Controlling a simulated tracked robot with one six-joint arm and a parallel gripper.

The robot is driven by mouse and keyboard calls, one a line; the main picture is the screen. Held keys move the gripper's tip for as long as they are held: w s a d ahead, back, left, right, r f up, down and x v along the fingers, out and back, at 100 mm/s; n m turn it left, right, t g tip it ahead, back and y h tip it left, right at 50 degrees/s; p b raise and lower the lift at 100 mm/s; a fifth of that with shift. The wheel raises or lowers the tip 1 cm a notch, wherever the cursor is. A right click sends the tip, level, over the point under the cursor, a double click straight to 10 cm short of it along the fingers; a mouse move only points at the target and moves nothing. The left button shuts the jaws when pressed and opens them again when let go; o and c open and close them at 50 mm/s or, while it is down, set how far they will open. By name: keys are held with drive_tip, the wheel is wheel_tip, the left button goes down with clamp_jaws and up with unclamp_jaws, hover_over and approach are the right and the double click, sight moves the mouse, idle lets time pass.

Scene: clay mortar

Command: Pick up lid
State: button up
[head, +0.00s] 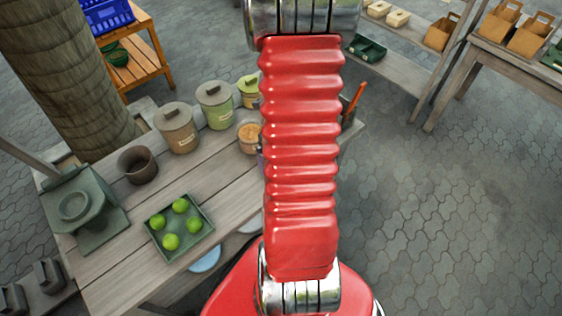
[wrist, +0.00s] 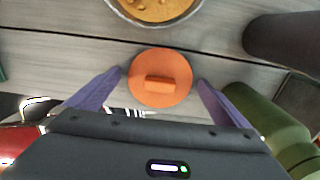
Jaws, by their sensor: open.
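An orange round lid (wrist: 160,92) with a raised block handle lies flat on the grey wooden table, seen in the wrist view. My gripper (wrist: 160,84) is open, with one purple finger on each side of the lid and a small gap beside each. I cannot tell how high the fingers are above the table. In the head view my red arm covers this part of the table, and the lid and gripper are hidden.
A bowl of orange-brown food (wrist: 155,8) stands just beyond the lid. A green bottle-like object (wrist: 265,118) is close to the right finger. In the head view, lidded canisters (head: 177,130) and a tray of green fruit (head: 199,246) stand on the table (head: 130,275).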

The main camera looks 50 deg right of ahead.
drive_tip(key=shift+c, duration=0.6)
drive_tip(key=c, duration=1)
drive_tip(key=shift+r, duration=0.1)
wheel_tip(320, 180, up, 10)
drive_tip(key=shift+f, duration=0.1)
idle(0.4)
